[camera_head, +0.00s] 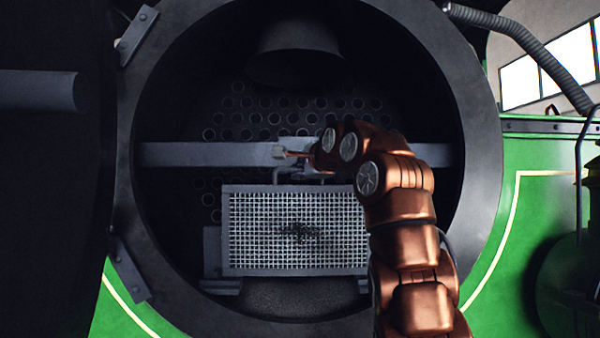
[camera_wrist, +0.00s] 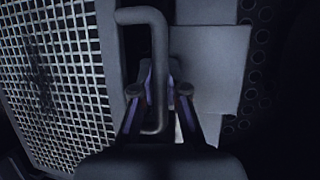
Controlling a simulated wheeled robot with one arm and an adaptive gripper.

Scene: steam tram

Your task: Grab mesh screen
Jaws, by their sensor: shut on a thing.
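The mesh screen (camera_head: 270,235) is a grey-framed rectangle of wire mesh with a dark patch in its middle. It stands upright in the lower part of the round opening, below a horizontal bar. In the wrist view the mesh screen (camera_wrist: 75,85) fills the left side, with its bent rod handle (camera_wrist: 158,40) beside the frame. My gripper (camera_wrist: 161,82) is shut on this handle, one finger on each side of it. In the head view my gripper (camera_head: 308,160) is at the handle above the screen's top edge, largely hidden by my arm, which also covers the screen's right edge.
The grey horizontal bar (camera_head: 210,154) crosses the opening just above the screen. The thick round rim (camera_head: 125,200) surrounds the opening. A perforated plate (camera_head: 235,110) is behind, with a dark funnel (camera_head: 295,55) above. An open door (camera_head: 50,200) stands at left.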

